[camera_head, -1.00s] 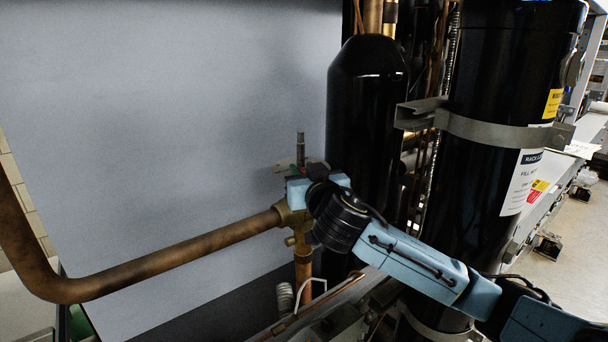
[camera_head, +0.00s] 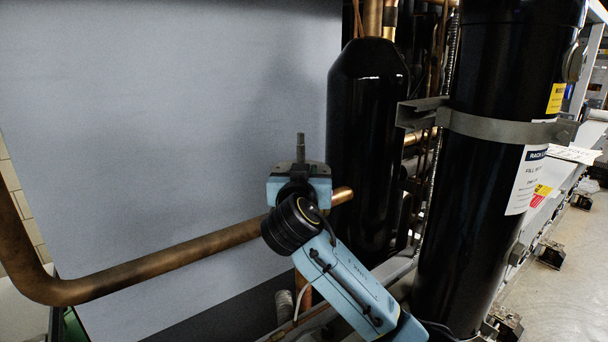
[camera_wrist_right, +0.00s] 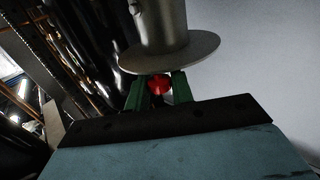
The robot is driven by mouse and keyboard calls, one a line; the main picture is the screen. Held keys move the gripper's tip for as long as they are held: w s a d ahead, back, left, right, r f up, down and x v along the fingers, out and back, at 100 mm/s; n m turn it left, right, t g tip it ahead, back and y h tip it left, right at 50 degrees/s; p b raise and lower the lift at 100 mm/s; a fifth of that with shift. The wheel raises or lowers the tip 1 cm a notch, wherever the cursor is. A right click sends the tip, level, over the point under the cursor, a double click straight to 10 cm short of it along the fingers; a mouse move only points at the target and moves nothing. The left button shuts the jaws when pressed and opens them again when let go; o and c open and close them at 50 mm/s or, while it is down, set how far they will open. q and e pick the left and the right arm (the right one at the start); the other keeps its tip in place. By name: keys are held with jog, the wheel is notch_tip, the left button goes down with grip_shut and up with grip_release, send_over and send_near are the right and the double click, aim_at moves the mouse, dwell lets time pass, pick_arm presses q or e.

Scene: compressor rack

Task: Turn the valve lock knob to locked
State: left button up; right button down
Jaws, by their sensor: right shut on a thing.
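In the right wrist view, a red knob (camera_wrist_right: 158,84) sits between the two green fingers of my right gripper (camera_wrist_right: 159,90), which is shut on it. A round grey disc and metal stem (camera_wrist_right: 160,30) stand just beyond the fingers. In the head view, the grey stem (camera_head: 300,147) rises upright above my right gripper's blue body. My right wrist and gripper body cover the valve there, so the knob and its marking are hidden. Whether the knob is at locked cannot be told. My left gripper is not in view.
A copper pipe (camera_head: 160,268) runs from the left to the valve. A tall black cylinder (camera_head: 367,130) stands close on the right, and a larger banded black cylinder (camera_head: 490,190) beyond it. A plain grey panel (camera_head: 170,120) is behind, with open space before it.

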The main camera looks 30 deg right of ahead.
jog(key=c, duration=1.3)
grip_release()
jog(key=shift+d, duration=0.1)
jog(key=shift+o, duration=0.2)
jog(key=b+v, duration=0.3)
jog(key=v, duration=1)
jog(key=shift+s, duration=0.15)
